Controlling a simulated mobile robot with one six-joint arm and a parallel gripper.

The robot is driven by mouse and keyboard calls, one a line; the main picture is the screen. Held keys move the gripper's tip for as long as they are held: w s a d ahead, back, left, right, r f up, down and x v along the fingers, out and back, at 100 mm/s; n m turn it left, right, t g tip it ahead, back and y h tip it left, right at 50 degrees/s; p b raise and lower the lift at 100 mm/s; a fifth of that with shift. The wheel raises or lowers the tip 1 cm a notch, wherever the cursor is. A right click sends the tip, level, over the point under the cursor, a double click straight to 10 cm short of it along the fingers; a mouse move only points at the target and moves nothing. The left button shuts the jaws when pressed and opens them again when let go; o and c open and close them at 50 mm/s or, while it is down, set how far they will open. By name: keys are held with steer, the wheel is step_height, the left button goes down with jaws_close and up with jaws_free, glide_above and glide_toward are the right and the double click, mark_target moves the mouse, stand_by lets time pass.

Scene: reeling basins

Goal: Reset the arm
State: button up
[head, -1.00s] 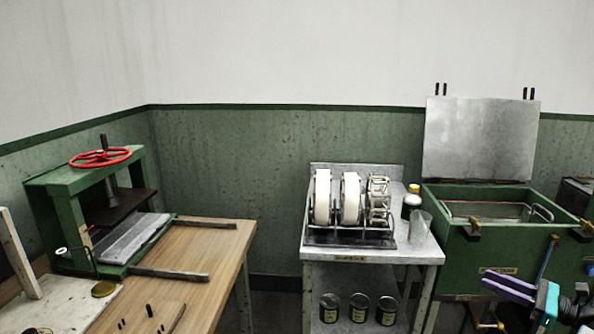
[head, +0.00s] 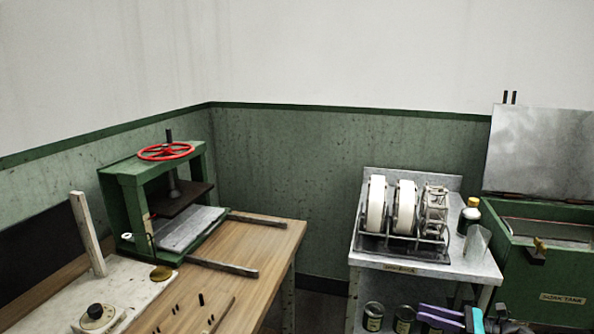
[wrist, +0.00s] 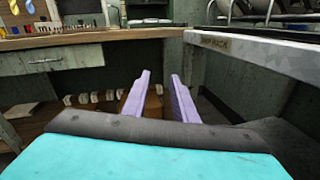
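My gripper (head: 447,318) shows at the bottom right of the head view, low in front of the metal reel table (head: 430,265). In the wrist view, its two purple fingers (wrist: 160,100) stand apart with a gap between them. Nothing is held between the fingers. Beyond them are a dim lower shelf and the table edges.
A wooden bench (head: 270,245) with a green press (head: 125,195) and red wheel (head: 166,151) stands at left. Reels (head: 404,207), a bottle (head: 471,213) and a clear beaker (head: 477,245) sit on the metal table. A green soak tank (head: 540,275) is at right.

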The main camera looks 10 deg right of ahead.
steer(key=a+f+n+g, duration=0.1)
steer(key=a+f+g, duration=0.45)
steer(key=a, duration=0.75)
steer(key=s+a+f+n+g+h+p, duration=0.1)
steer(key=s+a+f+n+g, duration=0.2)
steer(key=s+a+f, duration=0.55)
steer(key=s+a+f+n+g+h+p, duration=0.1)
steer(key=s+a+f+n+g, duration=0.25)
steer(key=a+f, duration=0.95)
steer(key=s+a+f+n+g+h, duration=0.2)
steer(key=s+f+n+h, duration=0.15)
steer(key=s, duration=0.45)
steer(key=s+a+f+n+g+h, duration=0.2)
steer(key=s+f+n+g+h, duration=0.15)
steer(key=s, duration=0.45)
steer(key=s+d+f+n+t+h, duration=0.2)
steer(key=d+f+n+h, duration=0.3)
steer(key=d+n, duration=0.5)
steer(key=shift+s+n+h, duration=0.3)
steer(key=shift+n+h, duration=0.1)
steer(key=shift+n, duration=0.75)
steer(key=shift+d, duration=0.1)
